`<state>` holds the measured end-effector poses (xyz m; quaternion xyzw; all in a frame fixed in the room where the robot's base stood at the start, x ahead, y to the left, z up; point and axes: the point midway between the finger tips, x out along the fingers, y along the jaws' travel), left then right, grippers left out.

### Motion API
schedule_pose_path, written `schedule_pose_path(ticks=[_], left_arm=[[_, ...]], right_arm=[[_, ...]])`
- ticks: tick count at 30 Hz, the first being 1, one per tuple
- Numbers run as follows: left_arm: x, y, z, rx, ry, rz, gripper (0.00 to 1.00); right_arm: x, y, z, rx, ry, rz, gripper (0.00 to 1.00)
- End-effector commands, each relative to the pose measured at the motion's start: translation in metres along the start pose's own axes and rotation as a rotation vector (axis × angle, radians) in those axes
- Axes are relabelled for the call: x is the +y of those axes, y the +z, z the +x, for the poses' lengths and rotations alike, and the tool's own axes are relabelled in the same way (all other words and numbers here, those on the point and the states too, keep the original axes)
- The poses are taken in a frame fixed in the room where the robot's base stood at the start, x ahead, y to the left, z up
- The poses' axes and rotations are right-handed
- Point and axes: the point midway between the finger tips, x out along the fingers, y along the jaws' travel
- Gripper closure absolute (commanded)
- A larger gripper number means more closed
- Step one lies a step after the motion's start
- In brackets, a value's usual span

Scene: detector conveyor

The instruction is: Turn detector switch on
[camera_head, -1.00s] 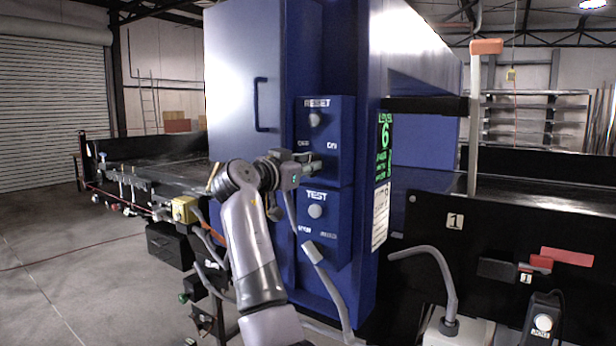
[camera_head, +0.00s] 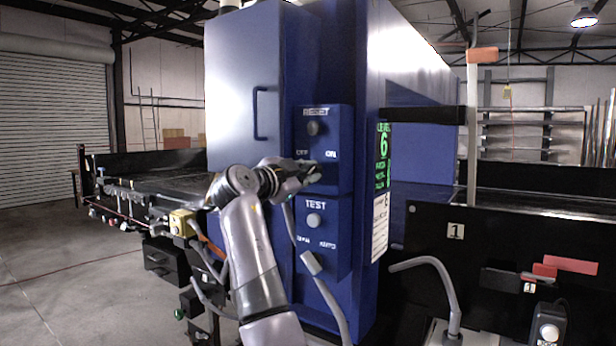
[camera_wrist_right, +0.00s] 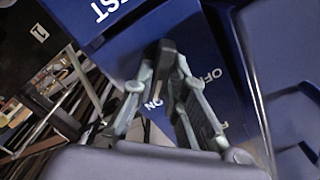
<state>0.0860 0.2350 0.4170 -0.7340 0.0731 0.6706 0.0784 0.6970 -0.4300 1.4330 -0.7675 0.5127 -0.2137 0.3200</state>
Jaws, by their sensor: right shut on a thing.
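The detector's blue control box (camera_head: 343,180) carries a RESET button, OFF and ON labels, and a TEST button (camera_head: 314,220). My right gripper (camera_head: 312,173) is at the box just below the OFF and ON labels and covers the switch there in the head view. In the right wrist view the fingers (camera_wrist_right: 165,75) are shut on the dark switch handle (camera_wrist_right: 166,55), with the OFF and ON lettering around it. The handle is tilted against the panel lettering; its exact setting cannot be told. My left gripper is not in view.
The tall blue detector housing (camera_head: 243,100) with a door handle stands around the box. A black conveyor (camera_head: 510,200) runs to the right, another to the left. Open floor lies at left.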

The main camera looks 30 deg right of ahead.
Motion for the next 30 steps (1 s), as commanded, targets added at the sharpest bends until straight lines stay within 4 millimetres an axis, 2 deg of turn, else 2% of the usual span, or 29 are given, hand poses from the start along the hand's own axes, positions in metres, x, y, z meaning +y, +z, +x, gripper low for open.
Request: schedule_pose_path(ticks=[13,14,22,30], left_arm=[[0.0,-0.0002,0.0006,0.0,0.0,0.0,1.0],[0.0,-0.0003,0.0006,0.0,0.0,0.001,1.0],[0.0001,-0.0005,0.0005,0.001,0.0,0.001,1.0],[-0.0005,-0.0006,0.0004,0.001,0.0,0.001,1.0]], right_arm=[[0.0017,0.002,-0.0001,-0.003,0.004,0.011,1.0],[0.0017,0.002,-0.0001,-0.003,0.004,0.011,0.86],[0.001,0.0011,0.0,-0.001,0.002,0.01,0.68],[0.0006,0.0005,0.0,-0.001,0.001,0.01,0.67]])
